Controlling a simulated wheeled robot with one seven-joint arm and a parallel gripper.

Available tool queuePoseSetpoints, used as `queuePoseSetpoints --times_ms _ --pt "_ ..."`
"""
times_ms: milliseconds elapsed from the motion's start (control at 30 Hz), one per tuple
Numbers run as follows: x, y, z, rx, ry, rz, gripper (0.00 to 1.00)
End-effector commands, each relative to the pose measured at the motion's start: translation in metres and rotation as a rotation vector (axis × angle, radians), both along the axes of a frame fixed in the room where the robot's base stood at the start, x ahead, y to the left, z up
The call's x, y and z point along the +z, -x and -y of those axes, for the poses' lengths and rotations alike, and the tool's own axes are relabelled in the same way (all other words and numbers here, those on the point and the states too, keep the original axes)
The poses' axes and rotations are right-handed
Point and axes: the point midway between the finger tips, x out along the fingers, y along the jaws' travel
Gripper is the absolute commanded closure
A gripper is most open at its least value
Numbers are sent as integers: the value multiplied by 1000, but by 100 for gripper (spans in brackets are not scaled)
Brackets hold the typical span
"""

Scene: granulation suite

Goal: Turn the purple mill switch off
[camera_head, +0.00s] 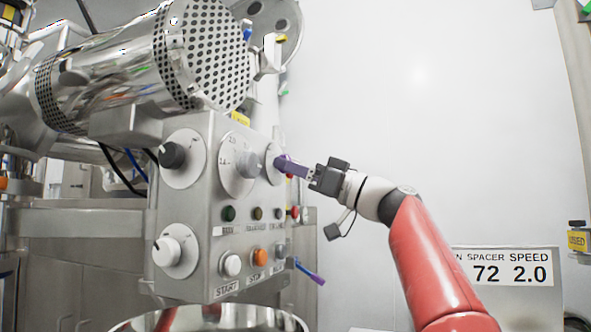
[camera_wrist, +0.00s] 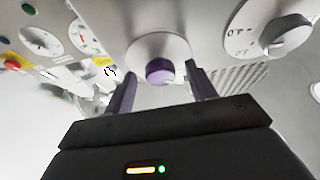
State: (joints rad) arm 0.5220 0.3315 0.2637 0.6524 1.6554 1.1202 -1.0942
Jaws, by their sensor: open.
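The purple mill switch (camera_wrist: 160,71) is a round knob on a pale dial plate, in the upper middle of the wrist view. In the head view its dial plate (camera_head: 272,164) is at the right end of the control box, and the knob is mostly hidden by my fingers. My gripper (camera_wrist: 163,88) is open, with one purple finger on each side of the knob. In the wrist view a gap shows between the knob and the fingers. In the head view my gripper (camera_head: 288,166) reaches the box from the right. I cannot read the switch's setting.
A grey knob (camera_head: 250,164) sits close left of the switch, and a black knob (camera_head: 172,155) is further left. Small lamps and START and STOP buttons (camera_head: 260,257) are below. A perforated steel cylinder (camera_head: 205,55) overhangs the box. A steel bowl (camera_head: 215,318) stands underneath. Right of the box is free room.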

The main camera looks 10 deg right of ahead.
Motion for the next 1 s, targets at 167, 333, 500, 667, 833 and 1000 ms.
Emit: queuePoseSetpoints --times_ms 167,333,500,667,833,1000 --pt "-5 4 7 -3 0 0 44" --pt "-19 19 29 -5 1 1 44" --pt "-28 34 49 -4 0 0 44" --pt "-30 41 58 -1 0 0 44" --pt "-30 42 59 1 0 0 44" --pt "-30 42 59 0 0 0 44"
